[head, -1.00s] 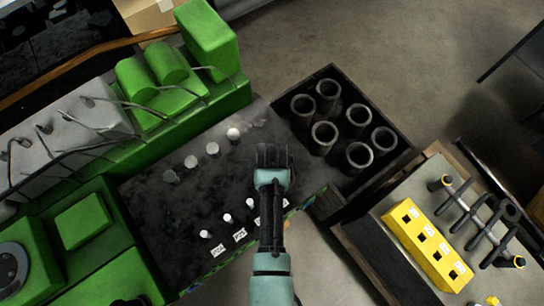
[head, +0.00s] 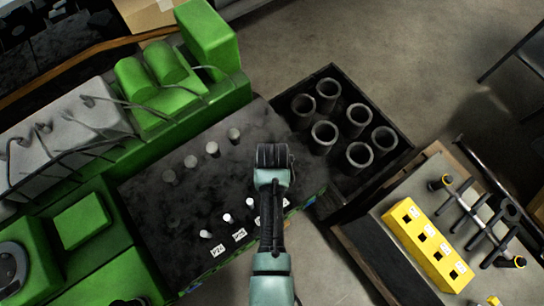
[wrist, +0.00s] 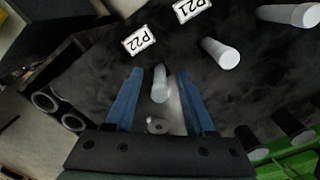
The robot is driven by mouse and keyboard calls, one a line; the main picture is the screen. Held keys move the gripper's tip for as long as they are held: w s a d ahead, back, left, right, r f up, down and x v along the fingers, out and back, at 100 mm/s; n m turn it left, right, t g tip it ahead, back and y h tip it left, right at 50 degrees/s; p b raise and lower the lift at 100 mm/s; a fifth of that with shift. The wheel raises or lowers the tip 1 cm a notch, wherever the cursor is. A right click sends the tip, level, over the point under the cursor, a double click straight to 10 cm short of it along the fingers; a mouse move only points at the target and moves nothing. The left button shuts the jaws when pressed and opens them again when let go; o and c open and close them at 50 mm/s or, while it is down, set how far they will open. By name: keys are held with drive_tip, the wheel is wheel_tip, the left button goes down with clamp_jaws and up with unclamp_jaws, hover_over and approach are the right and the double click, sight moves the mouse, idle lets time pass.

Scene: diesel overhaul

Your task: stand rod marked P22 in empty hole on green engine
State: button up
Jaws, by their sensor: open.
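In the wrist view a pale grey rod (wrist: 160,85) stands on the dark top of the green engine, beside a white label (wrist: 138,41) that reads P22. My gripper (wrist: 165,82) is open, its two blue fingers on either side of this rod in the picture, not touching it. I cannot tell how deep the fingers reach. A small round grey ring with a dark centre (wrist: 156,125) shows between the fingers; it may be the hole. In the head view my gripper (head: 273,155) is over the right end of the engine's dark top (head: 150,200), and its fingers are hidden.
More rods stand nearby (wrist: 220,52), with another label (wrist: 190,9). A back row of rods (head: 212,149) stands near green engine blocks (head: 165,85). A black crate of grey cylinders (head: 335,72) is on the right, and a yellow block (head: 428,245) lies on a bench.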

wheel_tip(320, 180, up, 13)
idle(0.4)
drive_tip(key=shift+f, duration=0.1)
drive_tip(key=w+r+t, duration=0.8)
drive_tip(key=w+r, duration=0.7)
drive_tip(key=r, duration=0.1)
drive_tip(key=w+r+t, duration=0.2)
drive_tip(key=r+t, duration=0.1)
drive_tip(key=r, duration=0.6)
drive_tip(key=w+r+t, duration=0.2)
drive_tip(key=r+t, duration=0.2)
drive_tip(key=r, duration=0.5)
drive_tip(key=s+r+t, duration=0.2)
drive_tip(key=r+t, duration=0.1)
drive_tip(key=r, duration=0.7)
drive_tip(key=s+r+t, duration=0.2)
drive_tip(key=r+t, duration=0.1)
drive_tip(key=r, duration=0.6)
drive_tip(key=s+r+t, duration=0.6)
drive_tip(key=s+r, duration=0.5)
drive_tip(key=r, duration=0.3)
drive_tip(key=shift+r, duration=0.2)
